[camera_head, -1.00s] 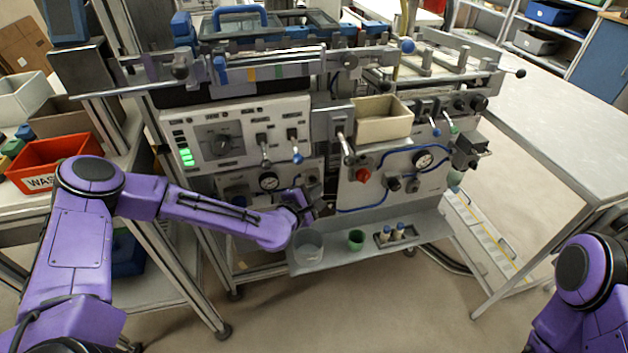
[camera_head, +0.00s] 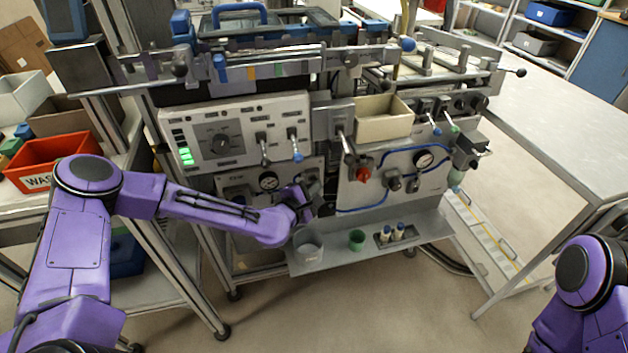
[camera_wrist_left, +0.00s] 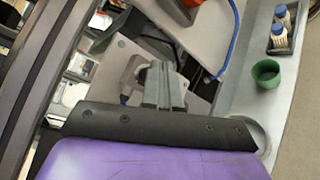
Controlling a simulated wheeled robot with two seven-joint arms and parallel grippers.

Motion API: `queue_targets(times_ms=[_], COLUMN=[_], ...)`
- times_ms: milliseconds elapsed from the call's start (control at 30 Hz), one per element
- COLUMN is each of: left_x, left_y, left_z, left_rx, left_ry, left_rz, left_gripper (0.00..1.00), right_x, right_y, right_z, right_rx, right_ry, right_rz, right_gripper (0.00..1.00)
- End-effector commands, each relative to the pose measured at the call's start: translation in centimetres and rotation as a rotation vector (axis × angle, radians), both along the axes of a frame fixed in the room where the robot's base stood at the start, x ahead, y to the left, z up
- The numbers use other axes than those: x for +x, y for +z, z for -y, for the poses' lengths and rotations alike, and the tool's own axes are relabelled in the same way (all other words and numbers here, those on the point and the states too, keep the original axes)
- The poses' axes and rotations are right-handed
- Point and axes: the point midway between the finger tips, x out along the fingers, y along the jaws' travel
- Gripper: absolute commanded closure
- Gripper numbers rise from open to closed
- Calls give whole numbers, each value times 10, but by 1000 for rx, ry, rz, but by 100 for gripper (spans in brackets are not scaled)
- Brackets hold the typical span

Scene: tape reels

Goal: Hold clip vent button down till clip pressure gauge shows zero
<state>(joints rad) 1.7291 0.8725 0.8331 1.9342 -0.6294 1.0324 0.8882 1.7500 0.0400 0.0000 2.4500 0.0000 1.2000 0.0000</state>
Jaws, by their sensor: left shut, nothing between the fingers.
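My left gripper (camera_head: 312,205) is at the lower front panel of the machine, shut and empty. In the left wrist view its closed fingers (camera_wrist_left: 158,84) point at the grey panel beside a light grey fitting. No button can be made out there; the fingers and wrist cover that spot. A round white-faced gauge (camera_head: 269,181) is just left of the gripper, and a second gauge (camera_head: 424,160) is on the right panel. Both are too small to read, and I cannot tell which is the clip gauge. Of my right arm only a purple link shows.
A shelf (camera_head: 330,255) below holds a clear cup (camera_head: 308,246), a green cup (camera_head: 357,240) and a small rack of blue-capped bottles (camera_head: 394,234). A red knob (camera_head: 363,174) and blue tubing (camera_head: 372,208) are right of the gripper. A beige bin (camera_head: 384,122) is above.

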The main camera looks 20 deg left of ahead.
Motion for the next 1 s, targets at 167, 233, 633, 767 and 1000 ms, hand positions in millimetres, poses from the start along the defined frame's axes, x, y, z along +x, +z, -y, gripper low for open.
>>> queue_targets(times_ms=[167, 233, 633, 767, 1000], left_x=[1, 2, 6, 7, 7], left_y=[0, 0, 0, -1, 0], left_z=[-1, -1, -4, -5, -5], left_rx=[0, 0, 1, 0, 0], left_ry=[0, 1, 1, 1, 1], left_rz=[0, 1, 0, 0, 0], left_gripper=[100, 100, 100, 100, 100], right_x=[0, 0, 0, 0, 0], right_y=[-1, -1, -4, -5, -4], right_z=[0, 0, 0, 0, 0], right_rx=[0, 0, 0, 0, 0], right_ry=[0, 0, 0, 0, 0], right_rz=[0, 0, 0, 0, 0], right_gripper=[57, 57, 57, 57, 57])
